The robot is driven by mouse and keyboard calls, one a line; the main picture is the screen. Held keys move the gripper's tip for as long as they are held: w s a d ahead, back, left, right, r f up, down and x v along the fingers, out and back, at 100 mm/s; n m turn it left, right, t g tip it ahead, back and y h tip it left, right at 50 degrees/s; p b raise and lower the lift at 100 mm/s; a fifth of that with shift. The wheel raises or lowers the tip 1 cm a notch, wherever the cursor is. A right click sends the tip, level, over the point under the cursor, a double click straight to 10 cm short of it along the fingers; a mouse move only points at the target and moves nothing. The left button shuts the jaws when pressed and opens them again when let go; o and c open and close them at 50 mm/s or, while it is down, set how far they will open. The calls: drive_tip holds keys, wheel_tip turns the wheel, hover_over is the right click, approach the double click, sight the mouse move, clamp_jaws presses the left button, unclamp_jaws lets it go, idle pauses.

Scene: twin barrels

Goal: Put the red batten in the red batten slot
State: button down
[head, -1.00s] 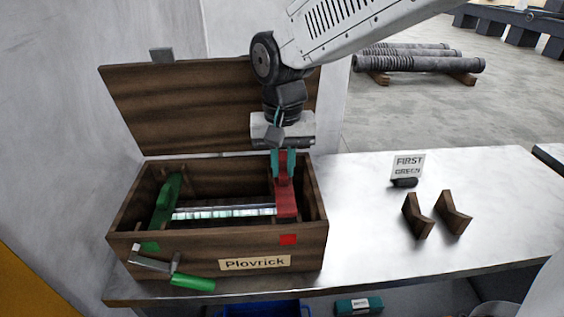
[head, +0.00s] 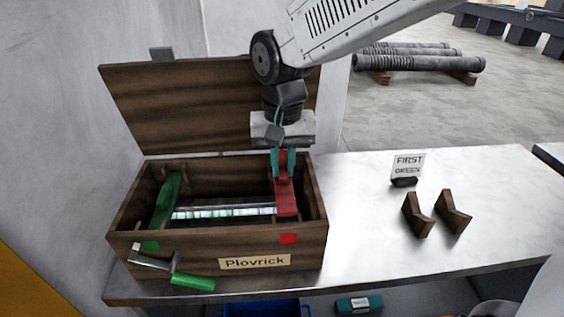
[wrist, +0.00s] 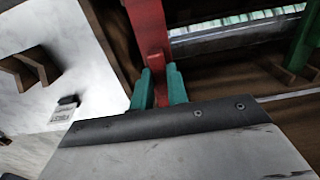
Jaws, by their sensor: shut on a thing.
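The red batten (head: 285,193) lies in the right end of the open wooden box (head: 180,257), running front to back. My gripper (head: 283,160) has its teal fingers shut on the far end of the batten. The wrist view shows the fingers (wrist: 160,88) on either side of the red batten (wrist: 147,28). A red square (head: 288,239) marks the box's front wall below the batten's near end. Whether the batten rests fully in its slot is hidden by the box walls. A green batten (head: 165,200) sits in the left end of the box.
The box's lid (head: 205,105) stands open behind it. A crank with a green handle (head: 192,282) sticks out in front. A "FIRST GREEN" sign (head: 407,166) and two notched wooden supports (head: 417,215) stand on the bench (head: 365,235) at right, with clear space around them.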

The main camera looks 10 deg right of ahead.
sight(282, 181)
drive_tip(key=shift+f, duration=2.45)
drive_tip(key=c, duration=1.3)
unclamp_jaws()
drive_tip(key=shift+r, duration=0.1)
wheel_tip(282, 181, up, 8)
drive_tip(key=shift+f, duration=0.2)
